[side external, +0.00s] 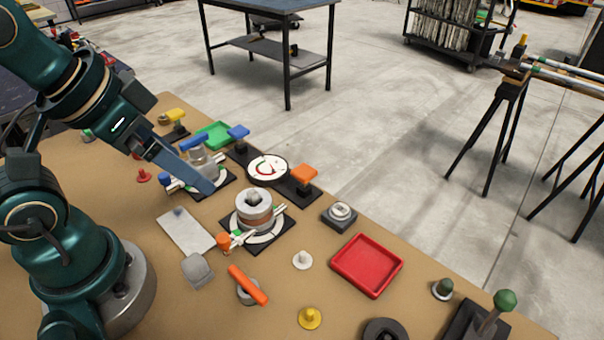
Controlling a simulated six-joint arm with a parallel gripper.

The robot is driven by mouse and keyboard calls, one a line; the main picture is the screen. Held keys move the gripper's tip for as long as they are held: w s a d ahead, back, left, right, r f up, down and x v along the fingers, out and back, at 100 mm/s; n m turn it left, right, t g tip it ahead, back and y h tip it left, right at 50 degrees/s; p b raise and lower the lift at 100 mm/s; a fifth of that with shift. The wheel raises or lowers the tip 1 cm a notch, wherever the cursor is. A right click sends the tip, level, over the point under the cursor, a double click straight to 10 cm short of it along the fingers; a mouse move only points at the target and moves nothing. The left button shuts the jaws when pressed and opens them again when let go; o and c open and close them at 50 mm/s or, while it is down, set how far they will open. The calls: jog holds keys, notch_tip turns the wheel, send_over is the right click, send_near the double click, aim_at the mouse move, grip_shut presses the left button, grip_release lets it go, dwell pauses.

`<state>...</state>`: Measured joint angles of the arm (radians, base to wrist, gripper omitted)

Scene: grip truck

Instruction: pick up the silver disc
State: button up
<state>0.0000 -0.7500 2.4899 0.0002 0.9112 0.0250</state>
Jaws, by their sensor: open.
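My gripper (206,186) is open and reaches down from the upper left, its blue-grey fingers over the rear round station. A silver-grey round piece (200,157) stands at that station, partly hidden behind the fingers; I cannot tell if they touch it. A second stack with a grey round top (252,203) and a brownish band sits on a white dial with a black base, to the right and nearer the camera. A small silver round piece (341,210) sits on a dark square block further right. I cannot tell for sure which is the silver disc.
A red tray (367,265), green tray (215,134) and white round gauge (267,169) stand on the brown table. Orange (304,174) and blue (238,132) handles stick up near the gauge. A yellow knob (310,318) and orange-handled valve (248,285) stand in front.

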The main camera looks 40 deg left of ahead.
jog(key=w+r+m+g, duration=0.1)
jog(key=w+r, duration=0.1)
jog(key=w, duration=0.1)
jog(key=m+g, duration=0.2)
jog(key=g, duration=0.2)
send_over(254, 190)
notch_tip(254, 190, down, 7)
jog(key=shift+w, duration=0.15)
jog(key=shift+f+g, duration=0.3)
jog(key=shift+f, duration=2.7)
jog(key=c, duration=1.4)
jog(key=shift+c, duration=0.3)
jog(key=shift+r, duration=0.1)
